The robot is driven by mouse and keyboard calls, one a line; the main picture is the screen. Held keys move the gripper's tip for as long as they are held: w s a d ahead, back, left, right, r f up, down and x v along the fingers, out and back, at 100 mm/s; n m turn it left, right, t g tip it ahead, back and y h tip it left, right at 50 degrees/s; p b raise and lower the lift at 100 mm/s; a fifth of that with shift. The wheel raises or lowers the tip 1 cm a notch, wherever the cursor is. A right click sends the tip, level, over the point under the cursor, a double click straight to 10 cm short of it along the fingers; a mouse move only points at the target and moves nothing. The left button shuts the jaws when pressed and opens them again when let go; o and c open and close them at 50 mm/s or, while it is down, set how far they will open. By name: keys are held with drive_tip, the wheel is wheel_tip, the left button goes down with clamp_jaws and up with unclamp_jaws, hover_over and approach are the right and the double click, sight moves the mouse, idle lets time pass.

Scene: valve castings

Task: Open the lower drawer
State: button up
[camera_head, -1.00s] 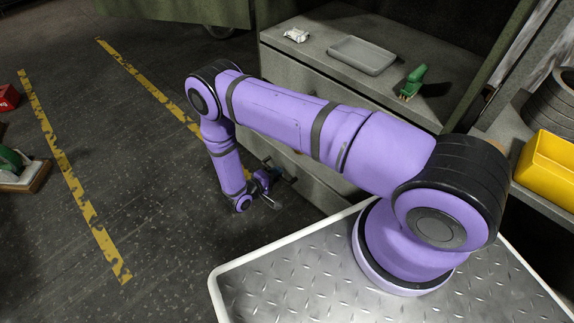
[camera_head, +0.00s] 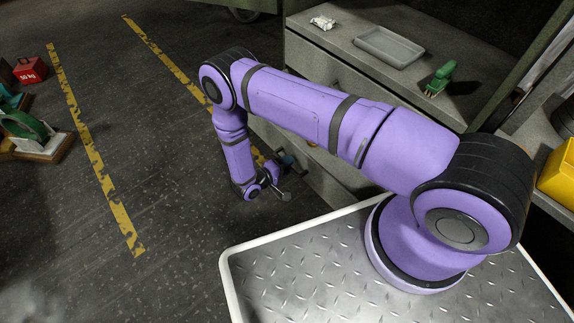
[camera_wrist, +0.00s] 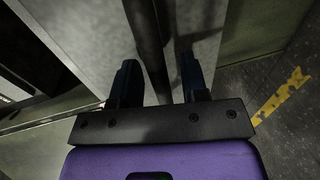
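The grey-green cabinet (camera_head: 303,48) stands at the upper centre of the head view, its drawer fronts partly behind my arm. The lower drawer's front (camera_head: 325,182) shows below my forearm. In the wrist view a dark bar handle (camera_wrist: 146,40) runs between the two fingers of my gripper (camera_wrist: 159,62) in front of a grey panel (camera_wrist: 90,40). The fingers are apart, with a visible gap between each and the bar. In the head view my gripper (camera_head: 279,182) is low, beside the drawer front. I cannot tell whether the drawer is slightly open.
On the cabinet top lie a grey tray (camera_head: 390,46), a green object (camera_head: 440,78) and a small white part (camera_head: 322,23). A yellow bin (camera_head: 558,172) is at the right. Floor between the yellow lines (camera_head: 95,170) is clear. A red weight (camera_head: 30,71) sits far left.

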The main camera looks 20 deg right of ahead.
drive_tip(key=v, duration=1.1)
drive_tip(key=shift+w, duration=0.1)
